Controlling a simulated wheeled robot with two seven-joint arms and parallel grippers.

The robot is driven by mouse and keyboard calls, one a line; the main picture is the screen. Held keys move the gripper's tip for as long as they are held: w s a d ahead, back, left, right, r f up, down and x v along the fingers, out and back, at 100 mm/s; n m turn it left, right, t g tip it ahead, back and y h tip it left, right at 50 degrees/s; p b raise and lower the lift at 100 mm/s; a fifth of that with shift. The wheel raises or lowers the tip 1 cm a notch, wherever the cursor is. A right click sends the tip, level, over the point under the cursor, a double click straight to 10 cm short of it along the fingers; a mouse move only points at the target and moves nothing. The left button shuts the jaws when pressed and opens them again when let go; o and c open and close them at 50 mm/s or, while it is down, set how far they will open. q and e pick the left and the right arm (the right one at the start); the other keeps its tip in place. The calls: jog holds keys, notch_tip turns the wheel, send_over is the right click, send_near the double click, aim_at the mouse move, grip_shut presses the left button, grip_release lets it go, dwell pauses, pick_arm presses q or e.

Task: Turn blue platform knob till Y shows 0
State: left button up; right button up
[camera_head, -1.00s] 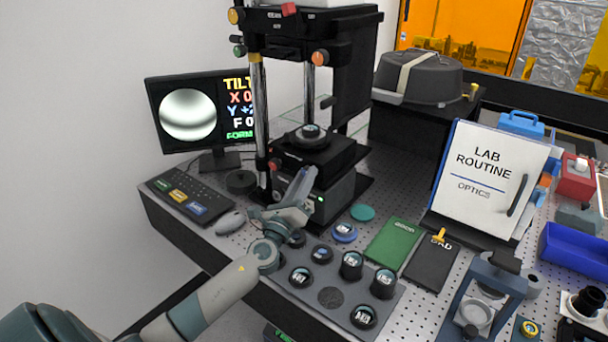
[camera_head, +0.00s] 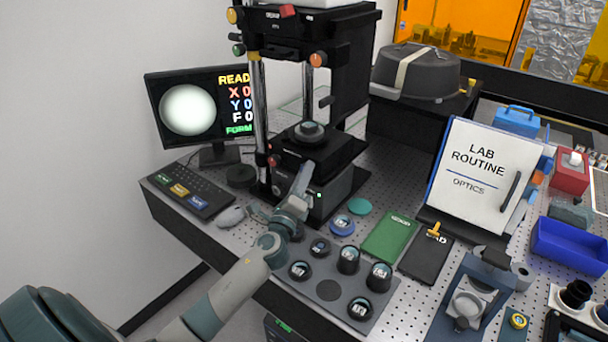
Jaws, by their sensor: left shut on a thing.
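The monitor (camera_head: 222,140) at the left shows READ, X 0, Y 0 and F 0, beside an evenly bright round patch. The interferometer (camera_head: 345,85) stands right of it, with a round part (camera_head: 309,130) on its dark platform (camera_head: 305,152). My left gripper (camera_head: 303,178) is at the front of the platform's base, shut on the blue platform knob, which its fingers hide. A red knob (camera_head: 274,161) shows at the platform's left side. My right gripper is not in view.
A keyboard (camera_head: 186,192) and mouse (camera_head: 232,216) lie left of my arm. A grey tray (camera_head: 306,290) of several dark-rimmed optics is in front.

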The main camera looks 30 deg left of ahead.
pick_arm(q)
jog(key=o, duration=1)
jog(key=shift+o, duration=0.2)
jog(key=b+v, duration=0.5)
jog(key=v, duration=1.2)
jog(key=shift+s+b, duration=0.2)
jog(key=shift+b, duration=0.2)
jog(key=shift+f, duration=0.1)
